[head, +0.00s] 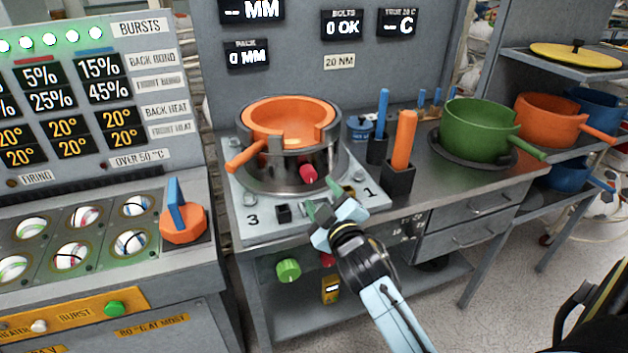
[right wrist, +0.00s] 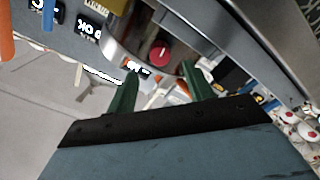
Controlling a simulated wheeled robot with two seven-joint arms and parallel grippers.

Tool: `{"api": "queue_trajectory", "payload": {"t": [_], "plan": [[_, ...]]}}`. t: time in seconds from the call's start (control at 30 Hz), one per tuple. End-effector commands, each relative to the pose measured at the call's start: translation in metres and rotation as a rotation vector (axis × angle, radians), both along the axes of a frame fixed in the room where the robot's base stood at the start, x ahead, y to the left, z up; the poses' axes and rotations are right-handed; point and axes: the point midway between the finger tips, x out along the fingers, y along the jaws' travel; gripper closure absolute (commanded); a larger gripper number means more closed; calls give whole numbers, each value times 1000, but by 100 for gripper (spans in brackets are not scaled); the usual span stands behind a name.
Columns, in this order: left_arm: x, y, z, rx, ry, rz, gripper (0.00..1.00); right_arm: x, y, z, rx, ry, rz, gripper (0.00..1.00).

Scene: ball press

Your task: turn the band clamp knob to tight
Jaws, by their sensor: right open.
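The red knob (head: 308,174) sits on the front of the metal band (head: 262,172) that wraps the orange pot (head: 265,112). In the right wrist view the red knob (right wrist: 159,54) shows beyond my fingertips, roughly between them. My right gripper (head: 328,212) is open and empty, in front of and slightly below the knob, apart from it. Its two green fingers (right wrist: 160,78) also show in the right wrist view. Which way the knob is set is too small to tell. My left gripper is not in view.
A console with an orange-and-blue dial (head: 183,225) is at left.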

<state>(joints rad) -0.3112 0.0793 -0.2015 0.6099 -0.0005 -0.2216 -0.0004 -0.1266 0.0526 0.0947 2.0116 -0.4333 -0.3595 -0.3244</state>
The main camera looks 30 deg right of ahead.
Motion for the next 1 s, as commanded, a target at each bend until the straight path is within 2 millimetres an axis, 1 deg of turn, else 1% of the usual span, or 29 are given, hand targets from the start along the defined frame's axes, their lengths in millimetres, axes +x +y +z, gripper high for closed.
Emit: {"api": "queue_trajectory", "payload": {"t": [0.03,0.1,0.3,0.5,0.77,1.0], "plan": [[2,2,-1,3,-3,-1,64,12,-3,1,-2,-3,0,48],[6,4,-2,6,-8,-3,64,25,-6,0,0,-1,0,48],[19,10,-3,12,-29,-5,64,52,-12,0,0,0,0,48],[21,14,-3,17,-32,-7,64,63,-15,0,0,0,0,48],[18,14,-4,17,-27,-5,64,63,-15,0,0,1,1,48],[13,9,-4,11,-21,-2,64,63,-15,0,0,1,1,79]]}}
